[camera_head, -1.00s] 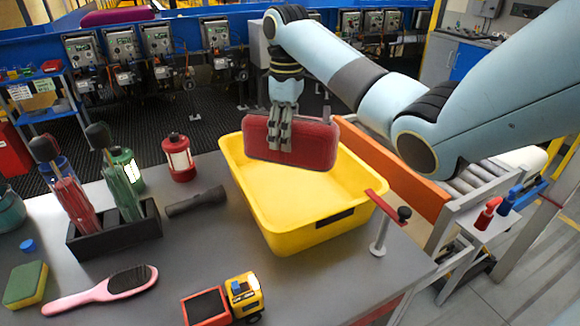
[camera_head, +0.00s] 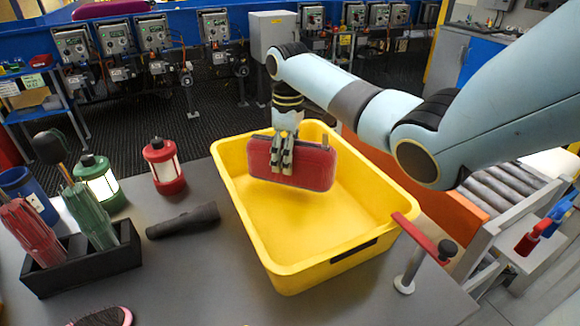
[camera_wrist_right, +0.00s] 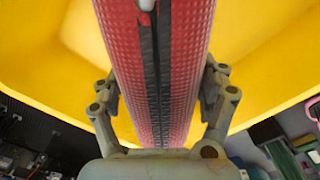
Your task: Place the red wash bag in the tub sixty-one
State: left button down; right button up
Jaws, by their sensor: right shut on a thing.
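The red wash bag (camera_head: 312,167) is in my right gripper (camera_head: 282,168), whose fingers are shut on it. The bag is upright, over the far part of the yellow tub (camera_head: 262,242), with its lower part seemingly below the rim. I cannot tell whether it touches the floor of the tub. In the right wrist view the bag (camera_wrist_right: 180,70) fills the middle between the fingers, its dark zip running down the centre, with yellow tub walls (camera_wrist_right: 262,65) on both sides. The tub's dark label shows no readable number. My left gripper is not in view.
A red clamp (camera_head: 420,236) stands at the tub's right near corner. Left of the tub are a black torch (camera_head: 182,220), a red lantern (camera_head: 164,166), a green lantern (camera_head: 97,180) and a black holder (camera_head: 85,268) with umbrellas. A roller conveyor (camera_head: 495,190) lies at right.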

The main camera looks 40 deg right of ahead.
jog(key=shift+f, duration=1.9)
jog(key=o, duration=1.6)
jog(key=shift+f, duration=0.1)
jog(key=shift+c, duration=0.2)
notch_tip(320, 180, up, 12)
jog(key=shift+r+b, duration=0.1)
jog(key=shift+b, duration=0.2)
jog(key=shift+s, duration=0.1)
